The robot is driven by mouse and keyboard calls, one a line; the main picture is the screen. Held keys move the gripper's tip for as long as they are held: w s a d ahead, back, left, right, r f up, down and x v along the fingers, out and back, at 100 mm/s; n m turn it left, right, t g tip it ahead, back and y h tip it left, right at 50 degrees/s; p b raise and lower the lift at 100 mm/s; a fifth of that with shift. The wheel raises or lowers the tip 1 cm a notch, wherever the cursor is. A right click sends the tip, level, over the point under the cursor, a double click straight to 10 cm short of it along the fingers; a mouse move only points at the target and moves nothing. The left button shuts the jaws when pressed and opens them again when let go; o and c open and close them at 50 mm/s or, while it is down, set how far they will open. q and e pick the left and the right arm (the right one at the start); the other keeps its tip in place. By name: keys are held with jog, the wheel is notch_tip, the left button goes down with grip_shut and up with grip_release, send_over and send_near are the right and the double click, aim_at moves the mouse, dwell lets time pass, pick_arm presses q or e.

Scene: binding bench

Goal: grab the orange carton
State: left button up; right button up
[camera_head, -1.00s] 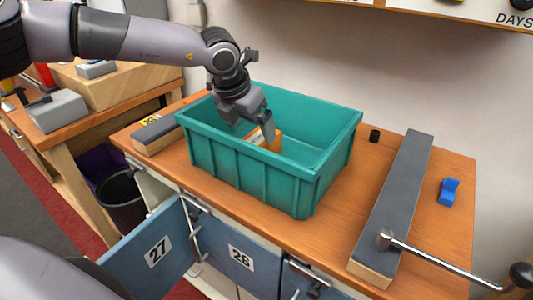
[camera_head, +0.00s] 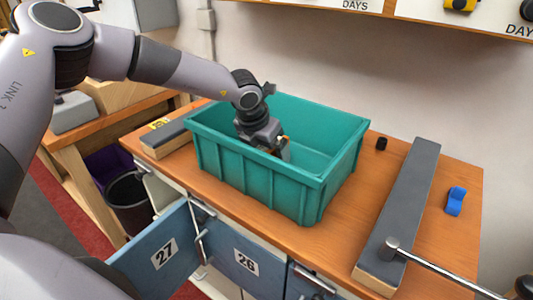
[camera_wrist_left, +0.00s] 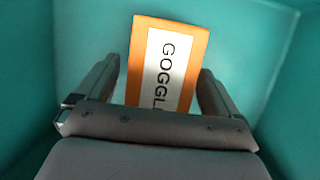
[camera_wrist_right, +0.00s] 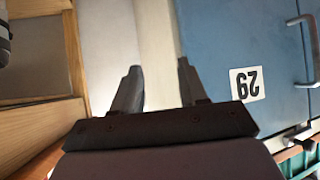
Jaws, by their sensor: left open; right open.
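The orange carton (camera_wrist_left: 187,60) has a white label reading "GOGGL…", the rest hidden by my gripper. It lies inside the teal bin (camera_head: 257,185). My left gripper (camera_wrist_left: 158,88) is open, reaching down into the bin, with one finger on each side of the carton. I cannot tell whether the fingers touch it. In the head view the gripper (camera_head: 276,150) hides nearly all of the carton. My right gripper (camera_wrist_right: 158,85) is open and empty, in front of the blue cabinet doors, away from the bin.
The bin stands on a wooden bench (camera_head: 335,235). Another grey-topped block (camera_head: 165,138) is left. Door 27 (camera_head: 160,252) hangs open.

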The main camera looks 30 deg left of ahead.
pick_arm(q)
jog(key=shift+f+b, duration=0.2)
jog(key=shift+b, duration=0.15)
dwell(0.4)
jog(key=c, duration=1.1)
